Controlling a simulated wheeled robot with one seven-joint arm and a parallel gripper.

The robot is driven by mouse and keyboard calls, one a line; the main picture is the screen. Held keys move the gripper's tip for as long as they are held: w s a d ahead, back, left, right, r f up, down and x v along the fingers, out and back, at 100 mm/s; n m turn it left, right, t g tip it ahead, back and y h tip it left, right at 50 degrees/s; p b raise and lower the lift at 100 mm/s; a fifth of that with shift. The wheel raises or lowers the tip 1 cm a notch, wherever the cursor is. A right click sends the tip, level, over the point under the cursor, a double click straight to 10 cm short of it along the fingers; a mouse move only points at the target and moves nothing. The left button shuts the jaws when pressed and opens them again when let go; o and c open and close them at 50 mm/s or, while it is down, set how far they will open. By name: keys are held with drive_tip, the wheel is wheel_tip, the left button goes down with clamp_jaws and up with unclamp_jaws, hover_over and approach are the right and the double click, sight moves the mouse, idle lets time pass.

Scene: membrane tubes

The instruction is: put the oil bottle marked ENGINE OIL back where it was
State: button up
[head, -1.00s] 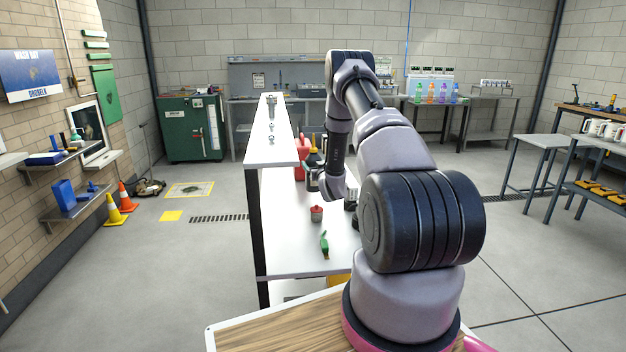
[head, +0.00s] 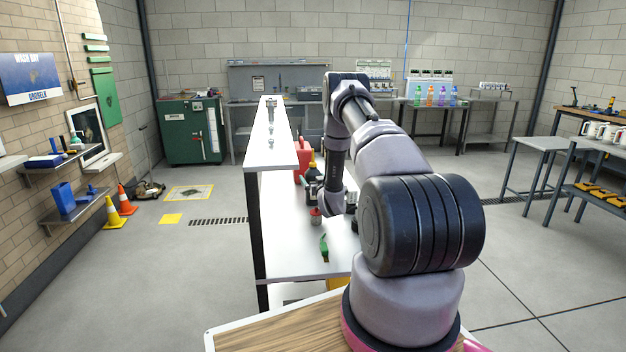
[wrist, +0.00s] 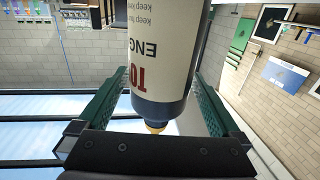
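The oil bottle (wrist: 163,55) fills the middle of the wrist view. It has a pale label with upside-down "ENG" and red lettering, a dark blue shoulder and a yellow cap near the palm. That view is inverted, so the bottle looks about upright. My gripper's green fingers (wrist: 160,88) press against its two sides; its far end is cut off. In the head view my gripper (head: 314,188) is over the white bench (head: 290,255), beside the raised shelf. A dark shape with a yellow top (head: 312,168) shows there; I cannot tell whether it is the held bottle.
A red can (head: 303,146) stands behind my gripper. A small red-topped container (head: 316,216) and a green tool (head: 324,247) are on the bench in front. The raised white shelf (head: 272,158) borders the left, with small metal parts at its back.

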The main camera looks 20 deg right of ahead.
drive_tip(key=shift+r, duration=0.2)
drive_tip(key=s+a, duration=0.1)
drive_tip(key=s, duration=1.1)
drive_tip(key=w+a+r+m+g, duration=0.1)
drive_tip(key=w+r, duration=0.1)
drive_tip(key=r, duration=0.5)
drive_tip(key=w+r+g, duration=0.1)
drive_tip(key=w+r, duration=0.1)
drive_tip(key=r, duration=0.6)
drive_tip(key=s+a+r+m+g, duration=0.1)
drive_tip(key=s+a+r, duration=0.25)
drive_tip(key=r, duration=0.25)
drive_tip(key=s+a+r+g, duration=0.2)
drive_tip(key=s+r, duration=0.2)
drive_tip(key=r, duration=0.2)
drive_tip(key=s+a+r+m+g, duration=0.1)
drive_tip(key=s+a+r, duration=0.25)
drive_tip(key=r, duration=0.25)
drive_tip(key=s+a+r+g+y, duration=0.1)
drive_tip(key=s+a+r, duration=0.1)
drive_tip(key=s, duration=0.8)
drive_tip(key=s+a+r+g+y, duration=0.1)
drive_tip(key=s+a, duration=0.4)
drive_tip(key=s, duration=0.5)
drive_tip(key=s+a+r+g+y, duration=0.2)
drive_tip(key=s+a+r, duration=0.1)
drive_tip(key=s, duration=0.7)
drive_tip(key=shift+s+a+g, duration=0.15)
drive_tip(key=shift+a+g, duration=0.15)
drive_tip(key=shift+a, duration=0.15)
